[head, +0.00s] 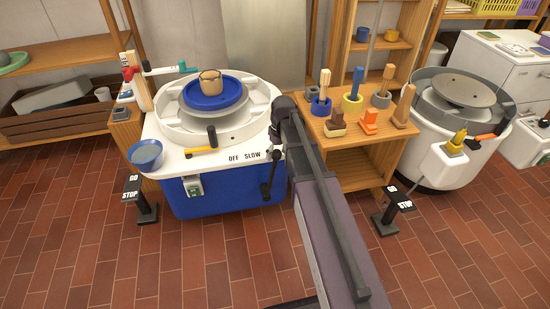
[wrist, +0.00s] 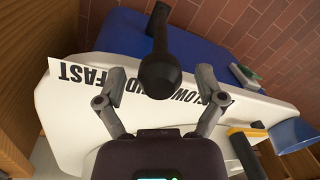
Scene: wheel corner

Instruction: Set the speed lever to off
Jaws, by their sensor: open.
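The speed lever (wrist: 160,75) is a black stem with a thick dark knob. It shows at the front right of the blue-and-white wheel (head: 225,200) in the head view, right of the "OFF SLOW" print. In the wrist view its knob covers part of the print between "FAST" and "SLOW", near "MID". My gripper (wrist: 161,84) is open, with one finger on each side of the knob. Gaps show on both sides, and I cannot tell any contact. In the head view my arm hides the rest of the speed print and most of my gripper.
A brown pot (head: 210,82) stands on the wheel head. A tool shelf (head: 340,140) stands close right of my arm. Foot pedals (head: 140,198) stand on the floor at both sides.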

